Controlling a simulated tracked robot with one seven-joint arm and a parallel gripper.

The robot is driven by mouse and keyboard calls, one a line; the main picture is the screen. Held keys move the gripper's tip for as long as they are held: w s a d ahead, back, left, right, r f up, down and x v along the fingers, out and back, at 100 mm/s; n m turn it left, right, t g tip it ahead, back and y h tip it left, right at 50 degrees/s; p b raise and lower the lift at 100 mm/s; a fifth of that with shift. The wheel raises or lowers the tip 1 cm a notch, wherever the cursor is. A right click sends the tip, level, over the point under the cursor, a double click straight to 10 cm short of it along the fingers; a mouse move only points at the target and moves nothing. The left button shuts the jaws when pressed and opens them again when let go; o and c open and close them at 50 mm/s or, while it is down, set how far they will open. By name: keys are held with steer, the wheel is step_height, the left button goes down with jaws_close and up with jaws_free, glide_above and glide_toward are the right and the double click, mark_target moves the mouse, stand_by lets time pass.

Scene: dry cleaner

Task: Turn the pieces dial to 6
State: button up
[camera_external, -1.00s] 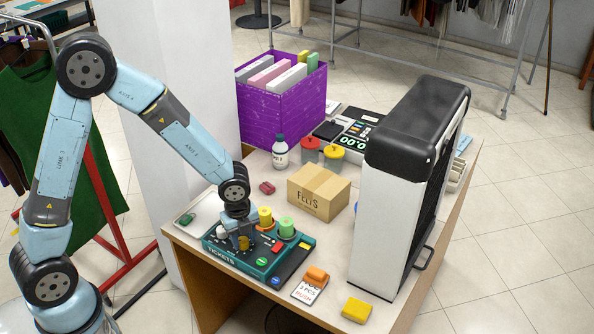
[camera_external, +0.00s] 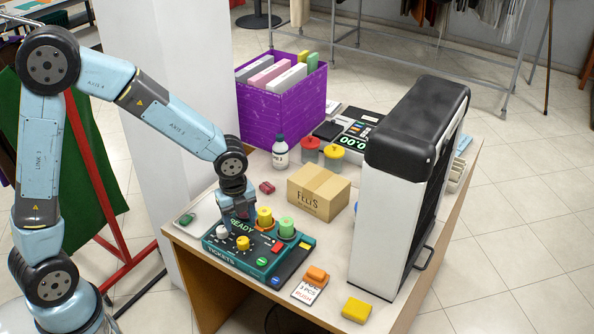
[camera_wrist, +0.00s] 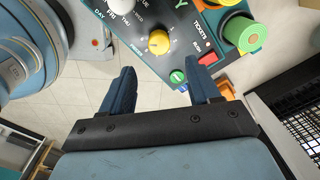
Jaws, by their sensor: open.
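The teal ticket machine (camera_external: 222,258) lies near the table's front left corner, with a screen reading READY. Its yellow dial (camera_external: 243,243) sits beside a white dial (camera_external: 222,232). The yellow dial (camera_wrist: 158,42) also shows in the wrist view, with small numbers around it; its exact setting is too small to read. My gripper (camera_external: 240,212) is above the machine's back edge, clear of the yellow dial. In the wrist view my gripper's fingers (camera_wrist: 160,85) are spread apart with nothing between them, and the dial shows beyond their tips.
Yellow and green spools (camera_external: 287,228) stand at the machine's back. A cardboard box (camera_external: 318,193) is behind it to the right. An orange item on a ticket card (camera_external: 310,290) and a yellow block (camera_external: 356,310) lie to the right, near a tall black-and-white unit (camera_external: 385,220).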

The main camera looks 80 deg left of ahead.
step_height(320, 180, up, 6)
steer(key=shift+f, duration=0.2)
steer(key=shift+s, duration=0.1)
steer(key=s+d+r+n+t+y, duration=0.1)
steer(key=s+d+r+n+t, duration=0.1)
steer(key=s+d+r+n, duration=0.7)
steer(key=s+d+r+n+t, duration=0.1)
steer(key=s+r+n, duration=0.1)
steer(key=s, duration=0.3)
steer(key=s+d+r+n+t, duration=0.1)
steer(key=s+d+r+n, duration=0.1)
steer(key=s, duration=0.4)
steer(key=s+d+r+n+t+h, duration=0.1)
steer(key=s+d+r, duration=0.1)
steer(key=s+r, duration=0.2)
steer(key=shift+s+n, duration=0.4)
steer(key=shift+s, duration=0.25)
stand_by(1.4)
